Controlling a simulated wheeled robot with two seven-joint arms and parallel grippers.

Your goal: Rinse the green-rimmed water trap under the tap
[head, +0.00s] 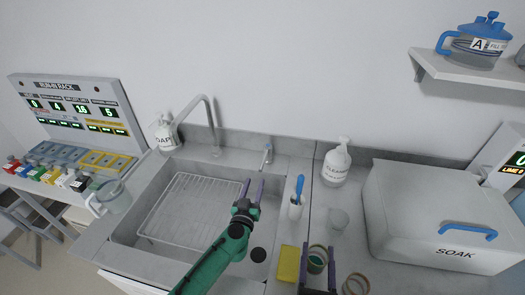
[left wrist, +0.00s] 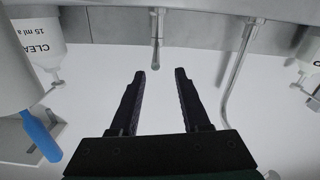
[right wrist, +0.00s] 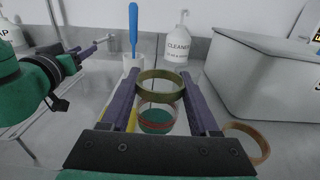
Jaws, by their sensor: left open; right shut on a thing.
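A clear cup-shaped water trap with an olive-green rim (right wrist: 160,76) sits between the fingers of my right gripper (right wrist: 160,92), which is shut on it. Its lower part shows green and a red band. In the head view the trap (head: 317,262) is over the counter right of the sink (head: 126,228). My left gripper (head: 252,187) is open and empty over the right side of the sink. A small tap lever (head: 267,155) stands beyond its fingertips and lines up between them in the left wrist view (left wrist: 156,35). The tall tap spout (head: 211,125) is further left. No water shows.
A wire rack (head: 185,205) lies in the sink.

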